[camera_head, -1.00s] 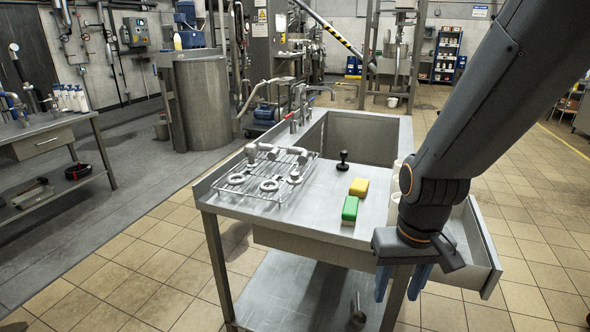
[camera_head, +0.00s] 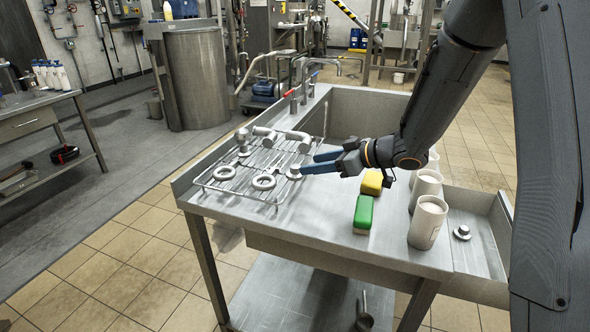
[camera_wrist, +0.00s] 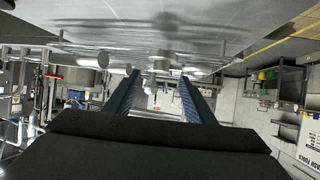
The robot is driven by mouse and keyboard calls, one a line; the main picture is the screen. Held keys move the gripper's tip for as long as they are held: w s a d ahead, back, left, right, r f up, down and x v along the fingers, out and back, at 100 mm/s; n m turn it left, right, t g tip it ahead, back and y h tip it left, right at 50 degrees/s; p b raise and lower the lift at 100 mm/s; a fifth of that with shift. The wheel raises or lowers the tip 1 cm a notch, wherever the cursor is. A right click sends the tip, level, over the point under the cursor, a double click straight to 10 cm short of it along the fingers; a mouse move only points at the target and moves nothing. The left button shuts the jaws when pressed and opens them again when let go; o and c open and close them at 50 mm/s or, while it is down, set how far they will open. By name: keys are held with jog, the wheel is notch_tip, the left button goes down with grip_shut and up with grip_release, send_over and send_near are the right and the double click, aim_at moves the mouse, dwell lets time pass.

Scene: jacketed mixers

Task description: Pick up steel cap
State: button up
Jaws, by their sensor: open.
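A small steel cap (camera_head: 294,172) with a knob on a round base sits at the right edge of the wire rack (camera_head: 232,193). A similar steel cap (camera_head: 462,233) lies in the tray section at the right of the bench. My gripper (camera_head: 309,163) is open and empty, held low just right of the rack, its blue fingers pointing left at the first cap. In the wrist view, which looks upside down, a pale metal piece (camera_wrist: 160,63) shows between the fingertips (camera_wrist: 159,74); I cannot tell how far the fingers reach around it.
Pipe elbows (camera_head: 292,138) and ring clamps (camera_head: 264,182) share the rack. Several white cups (camera_head: 428,222) stand right. The sink basin (camera_head: 365,112) is behind.

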aim_at(297, 166)
jog(key=p+x, duration=0.1)
jog(key=x, duration=0.6)
jog(key=shift+w+a+f, duration=0.1)
jog(key=shift+a, duration=0.3)
grip_shut()
